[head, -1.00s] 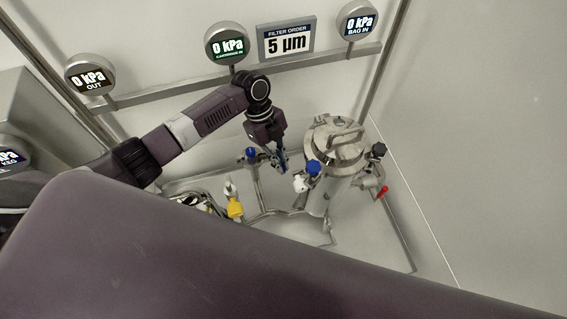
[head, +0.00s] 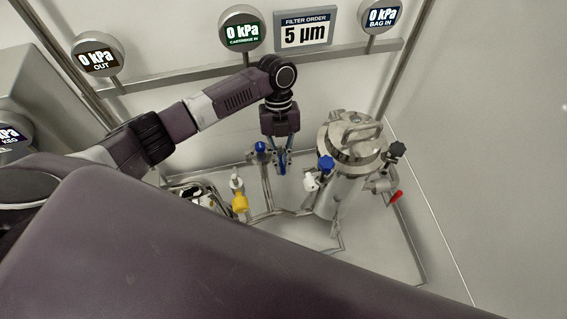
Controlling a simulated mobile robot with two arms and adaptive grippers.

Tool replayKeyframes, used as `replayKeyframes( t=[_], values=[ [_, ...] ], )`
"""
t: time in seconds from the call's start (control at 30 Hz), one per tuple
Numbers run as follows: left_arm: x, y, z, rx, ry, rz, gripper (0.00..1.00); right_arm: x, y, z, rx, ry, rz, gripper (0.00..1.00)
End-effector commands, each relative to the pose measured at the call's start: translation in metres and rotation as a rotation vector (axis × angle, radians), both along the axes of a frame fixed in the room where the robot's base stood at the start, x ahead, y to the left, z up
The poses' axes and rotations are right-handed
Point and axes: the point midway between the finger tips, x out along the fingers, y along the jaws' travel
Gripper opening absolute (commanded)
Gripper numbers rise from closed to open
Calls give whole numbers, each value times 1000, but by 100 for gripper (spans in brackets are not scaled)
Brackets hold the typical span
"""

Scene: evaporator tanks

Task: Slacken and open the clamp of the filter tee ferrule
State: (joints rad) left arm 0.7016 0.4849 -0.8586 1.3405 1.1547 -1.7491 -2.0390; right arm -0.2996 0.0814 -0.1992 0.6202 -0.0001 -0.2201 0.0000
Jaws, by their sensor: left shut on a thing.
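My left gripper (head: 282,167) points down beside the pipe tee, left of the steel filter housing (head: 350,160). It is shut on a small part at the tee, which looks like the clamp; its fingers hide most of it, and I cannot tell whether the clamp is loose or tight. A blue valve knob (head: 261,147) stands just left of the fingers on an upright pipe. My right gripper is not in view.
A blue knob (head: 326,163) and a white fitting (head: 310,183) sit in front of the housing. A black knob (head: 398,149) and a red handle (head: 397,197) are on its right. A yellow fitting (head: 240,202) stands at left. Gauges (head: 241,29) line the wall rail.

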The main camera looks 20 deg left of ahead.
Motion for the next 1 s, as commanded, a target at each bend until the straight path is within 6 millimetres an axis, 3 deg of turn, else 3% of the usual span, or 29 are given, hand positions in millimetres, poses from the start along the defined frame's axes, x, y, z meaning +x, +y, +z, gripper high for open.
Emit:
replayKeyframes(
  t=[0.37, 0.4, 0.57, 1.0],
  values=[
    [0, 1, 0, 1, -2, -4, 0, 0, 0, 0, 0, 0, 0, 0],
    [0, 1, 0, 1, -2, -4, 8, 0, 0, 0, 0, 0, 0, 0],
    [0, 1, 0, 1, -1, -4, 24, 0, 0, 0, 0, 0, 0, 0],
    [1, -3, 2, 0, 2, 79, 24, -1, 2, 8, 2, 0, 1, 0]
  ],
)
